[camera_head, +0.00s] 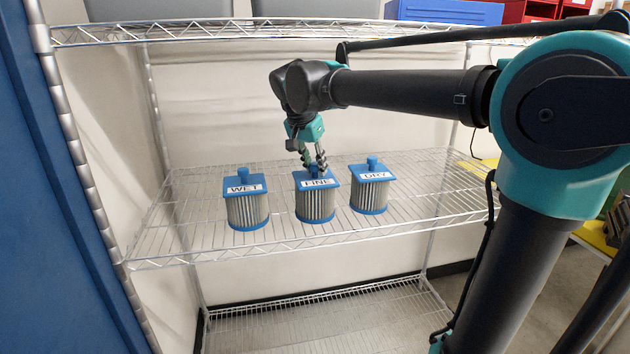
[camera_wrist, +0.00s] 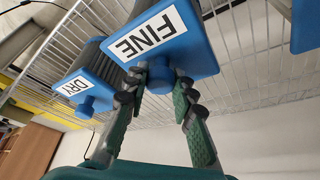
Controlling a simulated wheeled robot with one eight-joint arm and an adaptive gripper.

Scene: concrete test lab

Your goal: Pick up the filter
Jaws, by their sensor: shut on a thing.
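Three filters with blue caps and pleated grey bodies are on the wire shelf (camera_head: 190,250). The WET filter (camera_head: 247,208) is at the left, the FINE filter (camera_head: 315,203) in the middle and the DRY filter (camera_head: 370,194) at the right. My gripper (camera_head: 314,168) is above the FINE filter, with its fingers shut on the blue knob on the cap. In the wrist view my gripper (camera_wrist: 161,83) has a finger on each side of the knob of the FINE filter (camera_wrist: 190,52). The DRY filter (camera_wrist: 75,88) is beside it there. I cannot tell whether its base touches the shelf.
An upper wire shelf (camera_head: 200,33) runs above my arm, with blue and red bins (camera_head: 450,12) at the top right. A lower wire shelf (camera_head: 320,320) is bare. A blue panel (camera_head: 60,210) stands at the left. Shelf posts flank the opening.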

